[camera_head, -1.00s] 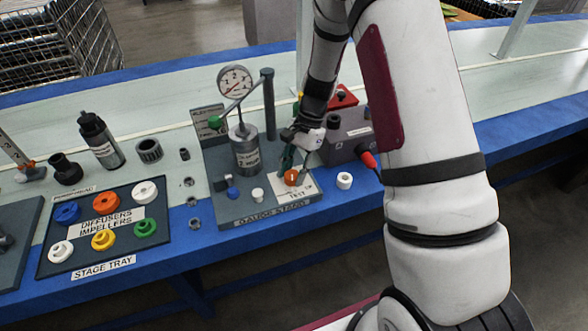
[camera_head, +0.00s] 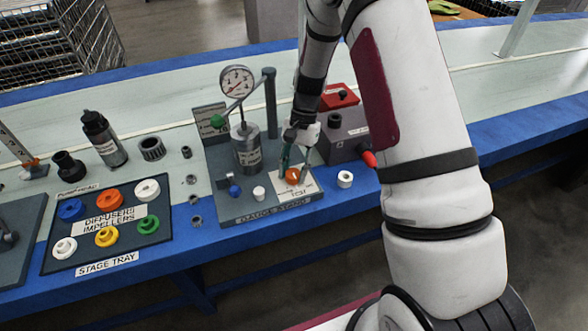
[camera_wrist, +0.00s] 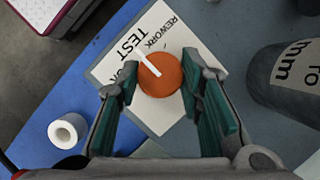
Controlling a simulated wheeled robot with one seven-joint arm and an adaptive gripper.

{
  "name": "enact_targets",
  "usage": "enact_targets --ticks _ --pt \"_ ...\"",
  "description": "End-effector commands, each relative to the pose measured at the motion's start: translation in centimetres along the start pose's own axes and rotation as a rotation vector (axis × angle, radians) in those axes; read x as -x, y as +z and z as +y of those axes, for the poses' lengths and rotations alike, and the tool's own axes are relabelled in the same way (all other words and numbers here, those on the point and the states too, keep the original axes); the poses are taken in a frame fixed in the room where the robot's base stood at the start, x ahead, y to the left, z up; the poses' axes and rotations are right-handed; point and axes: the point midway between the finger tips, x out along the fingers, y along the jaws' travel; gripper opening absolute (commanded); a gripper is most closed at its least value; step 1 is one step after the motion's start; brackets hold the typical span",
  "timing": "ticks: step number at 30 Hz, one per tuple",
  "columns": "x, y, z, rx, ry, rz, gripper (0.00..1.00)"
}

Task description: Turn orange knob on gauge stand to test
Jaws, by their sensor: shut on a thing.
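The orange knob (camera_head: 292,175) sits on a white label card (camera_head: 308,187) on the gauge stand (camera_head: 250,212). It also shows in the wrist view (camera_wrist: 168,82), where its white pointer line slants up and left towards the word TEST. The word REWORK is printed beyond TEST, and another word is partly hidden by a finger. My gripper (camera_head: 293,160) is above the knob, pointing down, its green-padded fingers (camera_wrist: 160,90) on either side of the knob and shut on it.
A pressure gauge (camera_head: 237,82) on a cylinder (camera_head: 246,152) stands left of my gripper. A grey box (camera_head: 342,137) with a red end is at right. A white ring (camera_head: 345,179) lies near the stand. The stage tray (camera_head: 60,265) is at left.

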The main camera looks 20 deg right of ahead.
Motion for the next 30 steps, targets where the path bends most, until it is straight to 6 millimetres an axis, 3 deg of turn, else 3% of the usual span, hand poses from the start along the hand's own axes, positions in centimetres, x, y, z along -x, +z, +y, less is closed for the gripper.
enact_targets --ticks 3,4,6,19,30 --pt "0.0 -0.1 0.0 -0.001 -0.001 0.001 0.06" --pt "0.0 -0.1 0.0 -0.001 -0.001 0.001 0.41" --pt "0.0 0.0 0.0 -0.001 -0.001 0.001 0.54" --pt "0.9 0.0 0.0 -0.002 -0.002 0.001 0.54" --pt "8.0 -0.1 -0.1 -0.001 -0.003 0.003 0.54"
